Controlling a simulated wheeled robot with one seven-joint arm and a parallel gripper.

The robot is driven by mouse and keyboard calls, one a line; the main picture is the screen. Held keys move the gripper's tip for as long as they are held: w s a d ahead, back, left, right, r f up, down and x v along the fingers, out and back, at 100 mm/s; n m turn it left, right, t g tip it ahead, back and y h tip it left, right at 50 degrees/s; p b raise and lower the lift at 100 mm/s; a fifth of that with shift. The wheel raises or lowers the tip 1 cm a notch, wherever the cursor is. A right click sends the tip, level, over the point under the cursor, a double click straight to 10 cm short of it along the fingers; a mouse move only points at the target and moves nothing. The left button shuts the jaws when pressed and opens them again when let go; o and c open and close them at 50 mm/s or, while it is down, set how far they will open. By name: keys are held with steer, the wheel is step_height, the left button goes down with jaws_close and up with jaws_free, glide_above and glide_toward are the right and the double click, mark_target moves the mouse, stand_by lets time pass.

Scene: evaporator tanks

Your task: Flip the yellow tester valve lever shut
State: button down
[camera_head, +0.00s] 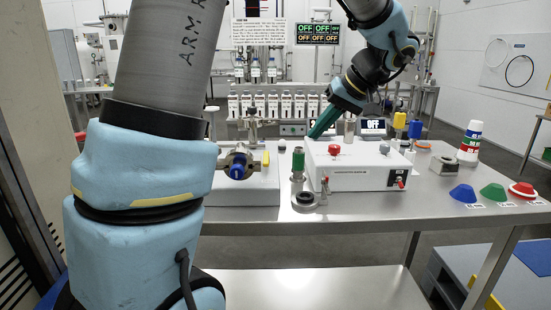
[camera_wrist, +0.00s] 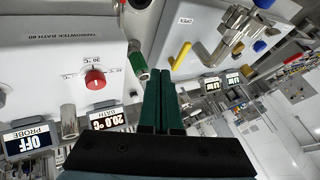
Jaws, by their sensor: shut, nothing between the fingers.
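The yellow valve lever (camera_head: 266,158) stands upright on the low white tester box, right of a metal fitting with a blue part (camera_head: 238,168). In the wrist view the yellow lever (camera_wrist: 181,55) lies just past my fingertips, with an "OPEN" label (camera_wrist: 186,20) on the box near it. My gripper (camera_head: 314,134) points down and left behind the white bath box, to the right of the lever. In the wrist view my green gripper fingers (camera_wrist: 159,73) are together and empty. A gap between fingers and lever seems to remain, but its depth is hard to tell.
The white bath box (camera_head: 352,173) with a red knob (camera_head: 334,150) stands right of the tester. Colored cones (camera_head: 463,193) sit at right. My upper arm covers the left of the view.

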mark_target(266, 162)
steer(key=shift+w+a+f+p, duration=0.65)
steer(key=shift+w+a+f, duration=0.05)
steer(key=shift+a+f, duration=0.7)
steer(key=shift+w+a+f+p, duration=0.7)
steer(key=shift+a+f, duration=0.6)
steer(key=shift+a, duration=0.15)
steer(key=shift+w+a+f+p, duration=0.65)
steer(key=shift+w+a+f, duration=0.05)
steer(key=shift+a+f, duration=0.7)
